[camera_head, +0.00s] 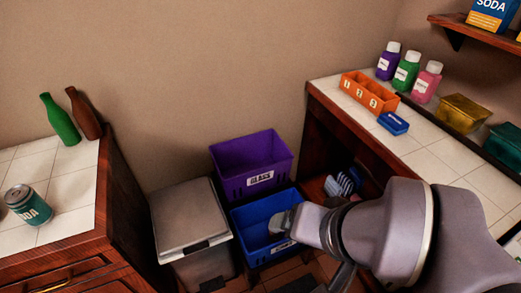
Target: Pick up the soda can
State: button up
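A teal soda can (30,204) with a grey metal top stands upright on the white tiled counter at the left; its label reads partly as "ODA". My gripper (281,220) is over the blue bin at the lower middle, well to the right of the can and apart from it. Its fingers are small and partly hidden by my arm, so I cannot tell whether they are open or shut.
A green bottle (61,120) and a brown bottle (84,113) stand behind the can. Between the counters are a grey lidded bin (187,218), a purple bin (250,160) and a blue bin (248,222). The right counter holds an orange box (369,93) and jars.

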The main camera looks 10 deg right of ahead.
aim_at(22, 200)
jog(key=k, duration=1.2)
jog(key=u, duration=1.55)
